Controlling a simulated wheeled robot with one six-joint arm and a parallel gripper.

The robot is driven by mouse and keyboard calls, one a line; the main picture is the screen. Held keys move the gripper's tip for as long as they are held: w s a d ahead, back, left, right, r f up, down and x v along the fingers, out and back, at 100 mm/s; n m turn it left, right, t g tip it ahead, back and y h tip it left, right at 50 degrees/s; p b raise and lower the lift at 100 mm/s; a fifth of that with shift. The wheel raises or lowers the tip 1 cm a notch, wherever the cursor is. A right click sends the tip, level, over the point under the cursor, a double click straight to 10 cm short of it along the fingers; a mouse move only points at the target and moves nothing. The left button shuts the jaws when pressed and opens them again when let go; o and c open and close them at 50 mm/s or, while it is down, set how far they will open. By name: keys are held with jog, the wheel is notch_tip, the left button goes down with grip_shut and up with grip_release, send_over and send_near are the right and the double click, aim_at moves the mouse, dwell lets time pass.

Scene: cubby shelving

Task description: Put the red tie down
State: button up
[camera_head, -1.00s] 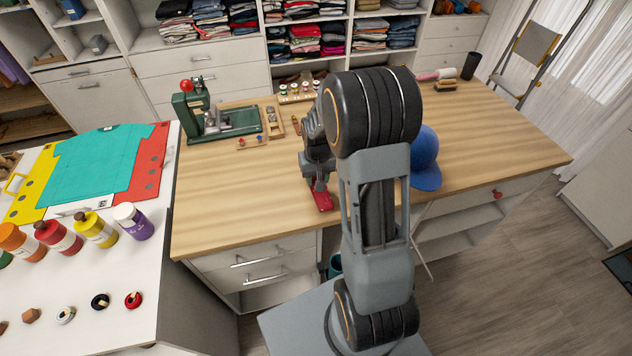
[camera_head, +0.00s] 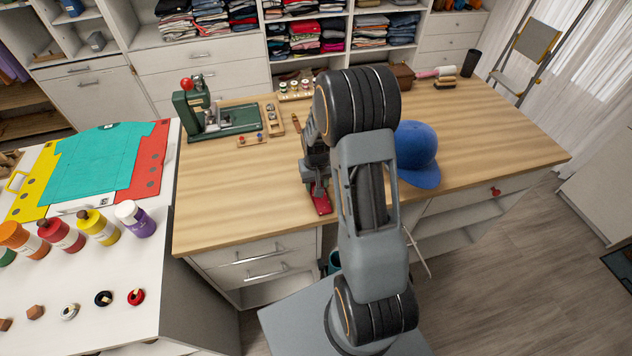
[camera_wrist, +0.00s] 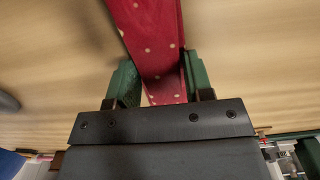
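The red tie (camera_head: 321,202), red with pale dots, is at the wooden table (camera_head: 240,205), near its front edge. It is low at the tabletop; I cannot tell whether all of it rests there. In the wrist view the tie (camera_wrist: 153,40) runs up from between the green fingers of my gripper (camera_wrist: 162,80). The fingers sit against both sides of the tie. In the head view my gripper (camera_head: 319,185) points down over the tie, and my arm hides part of the table to the right.
A blue cap (camera_head: 417,155) lies right of my arm. A green press (camera_head: 215,115) and small wooden trays stand at the back left. A lint roller (camera_head: 437,72) and dark cup (camera_head: 470,64) are at the back right. The table's front left is clear.

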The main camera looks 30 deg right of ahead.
jog(key=o, duration=0.3)
jog(key=shift+o, duration=0.2)
notch_tip(320, 180, up, 12)
jog(key=b, duration=0.2)
jog(key=s+a+r+n+t, duration=0.1)
jog(key=s+a+r+t, duration=0.1)
jog(key=s+a+r, duration=0.2)
jog(key=s+a+r+n+t, duration=0.1)
jog(key=s+a+r, duration=0.4)
jog(key=s, duration=0.6)
jog(key=shift+s+r+t, duration=0.3)
jog(key=shift+r+t, duration=0.15)
jog(key=shift+t, duration=0.25)
jog(key=shift+a, duration=0.1)
